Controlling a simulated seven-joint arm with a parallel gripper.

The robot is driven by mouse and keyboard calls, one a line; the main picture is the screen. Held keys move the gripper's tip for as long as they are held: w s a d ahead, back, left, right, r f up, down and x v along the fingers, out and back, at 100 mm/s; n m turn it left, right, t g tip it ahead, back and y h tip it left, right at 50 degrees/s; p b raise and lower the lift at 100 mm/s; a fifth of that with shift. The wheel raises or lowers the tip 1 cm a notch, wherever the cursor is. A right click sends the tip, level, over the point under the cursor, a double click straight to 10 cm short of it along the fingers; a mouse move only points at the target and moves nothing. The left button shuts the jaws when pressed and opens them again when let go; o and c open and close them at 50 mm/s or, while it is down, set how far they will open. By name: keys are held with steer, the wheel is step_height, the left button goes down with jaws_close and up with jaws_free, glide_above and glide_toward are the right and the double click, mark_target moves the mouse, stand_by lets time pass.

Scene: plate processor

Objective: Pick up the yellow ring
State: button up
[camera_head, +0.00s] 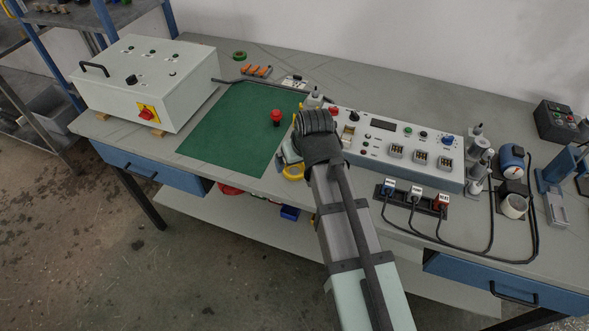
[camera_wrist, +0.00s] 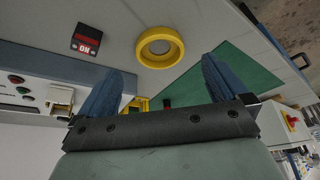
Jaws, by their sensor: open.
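The yellow ring (camera_wrist: 147,57) lies on the grey table top in the wrist view, just beyond the fingertips and roughly centred between them. Part of it also shows in the head view (camera_head: 290,175), close to the table's front edge, partly covered by my arm. My gripper (camera_wrist: 155,72) is open and empty, with its two blue fingers spread apart. The ring appears apart from both fingers. In the head view my wrist mostly hides the gripper.
A green mat (camera_head: 225,135) with a red knob (camera_head: 277,116) lies left of my arm. A control panel box (camera_head: 375,150) stands to the right. A black and red "ON" label (camera_wrist: 86,40) is left of the ring. A white cabinet (camera_head: 150,75) stands at the left end.

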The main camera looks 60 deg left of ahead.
mark_target(294, 170)
steer(key=shift+x, duration=2.55)
steer(key=c, duration=1.1)
